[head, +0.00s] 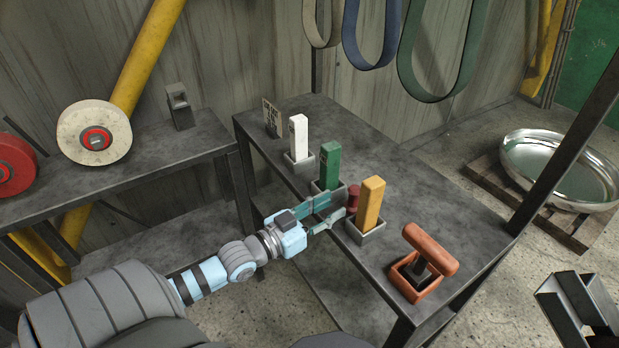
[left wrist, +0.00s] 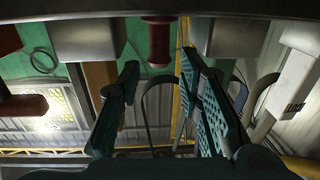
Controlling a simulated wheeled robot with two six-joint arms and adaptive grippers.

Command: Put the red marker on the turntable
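A small dark red spool-shaped piece, which looks like the red marker (head: 353,198), stands on the dark table between the green block and the yellow block. It also shows at the top centre of the left wrist view (left wrist: 160,45). My left gripper (head: 343,203) is open, with its teal fingers pointing at the red piece. The piece appears between or just beyond the fingertips; contact cannot be told. No turntable can be made out with certainty. My right gripper is not in view.
White (head: 298,136), green (head: 330,164) and yellow (head: 371,203) blocks stand in grey holders close around the left gripper. An orange-handled tool (head: 430,250) sits in a holder at the front. A shiny metal dish (head: 560,165) rests on a pallet at right. Polishing wheels (head: 72,148) are at left.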

